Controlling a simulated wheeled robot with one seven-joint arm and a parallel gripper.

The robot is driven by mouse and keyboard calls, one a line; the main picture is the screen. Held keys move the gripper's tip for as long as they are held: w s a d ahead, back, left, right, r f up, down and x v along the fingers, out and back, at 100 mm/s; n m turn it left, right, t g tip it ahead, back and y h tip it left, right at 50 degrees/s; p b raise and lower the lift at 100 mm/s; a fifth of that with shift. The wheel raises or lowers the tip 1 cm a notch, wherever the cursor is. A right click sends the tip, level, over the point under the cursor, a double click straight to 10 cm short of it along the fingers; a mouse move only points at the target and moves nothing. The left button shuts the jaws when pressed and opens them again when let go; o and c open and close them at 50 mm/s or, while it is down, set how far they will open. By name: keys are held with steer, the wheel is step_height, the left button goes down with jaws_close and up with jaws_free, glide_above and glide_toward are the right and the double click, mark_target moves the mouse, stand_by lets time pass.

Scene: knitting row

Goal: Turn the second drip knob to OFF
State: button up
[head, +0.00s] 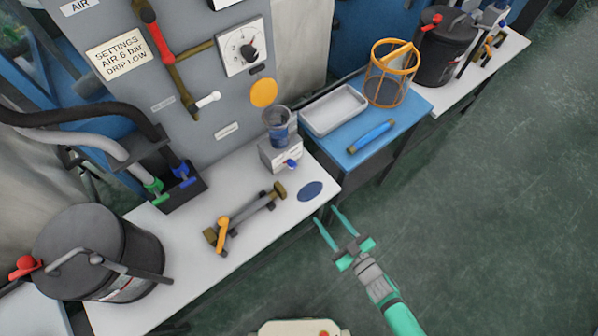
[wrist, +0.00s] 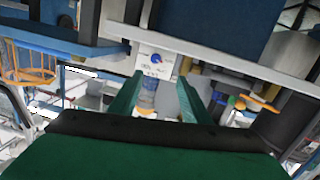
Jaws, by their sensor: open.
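A small white box (head: 281,155) with a blue knob (head: 291,164) on its front stands on the white bench, under a clear cup (head: 279,127) with dark blue contents. The wrist view shows the box (wrist: 155,66) and its blue knob (wrist: 157,59) ahead, between my fingers; the knob's markings are too small to read. A white dial plate (head: 236,45) with a dark knob hangs on the grey panel. I cannot tell which knob is the second drip knob. My gripper (head: 327,216) is open and empty off the bench's front edge, apart from the box.
A brass-ended bar with an orange lever (head: 222,232) lies on the bench beside a dark blue disc (head: 310,191). A blue table (head: 412,100) to the right holds a white tray (head: 334,108) and an orange basket (head: 391,72). Dark pots stand at both ends. The green floor is clear.

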steer(key=s+a+r+m+h, duration=0.1)
steer(key=s+a+r+h, duration=0.1)
steer(key=s, duration=0.6)
steer(key=s+a+r+m+h, duration=0.2)
steer(key=s+r, duration=0.2)
steer(key=s, duration=0.4)
steer(key=shift+a+m+t+h, duration=0.3)
steer(key=shift+m+h, duration=0.7)
steer(key=shift+h, duration=0.1)
steer(key=s+a+r, duration=0.2)
steer(key=r, duration=0.1)
steer(key=shift+s+a+r, duration=0.1)
steer(key=shift+a+r, duration=0.15)
steer(key=shift+a, duration=0.1)
steer(key=c, duration=0.3)
steer(key=a+r+m+h, duration=0.2)
steer(key=a+r, duration=0.1)
steer(key=r, duration=0.3)
steer(key=shift+s+r+m, duration=0.3)
steer(key=shift+s, duration=0.1)
